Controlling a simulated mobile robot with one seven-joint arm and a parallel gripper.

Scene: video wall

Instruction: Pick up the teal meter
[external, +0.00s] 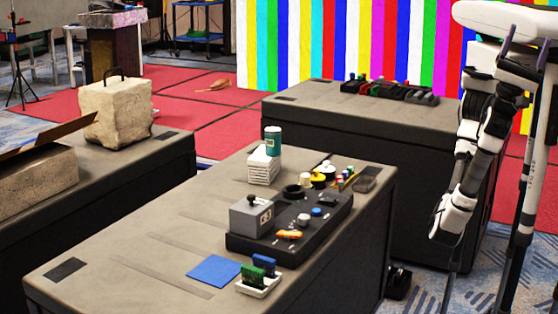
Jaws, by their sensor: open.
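A small teal object with a pale top and label (273,141), the only thing here that looks like the teal meter, is upright at the far end of the middle bench (165,232). It stands on or just behind a white ribbed block (262,172); I cannot tell which. My arm hangs folded at the right, beyond the bench's right edge. My gripper (447,232) is at its low end, well apart from the teal object and empty as far as I can see. Its fingers are too small to make out clearly.
A black control panel (268,246) with knobs and a grey box (251,216) takes up the bench's right side. A blue square (213,270) and a white tray (256,291) with green pieces lie nearer. Another bench (320,103) stands behind. The middle bench's left part is clear.

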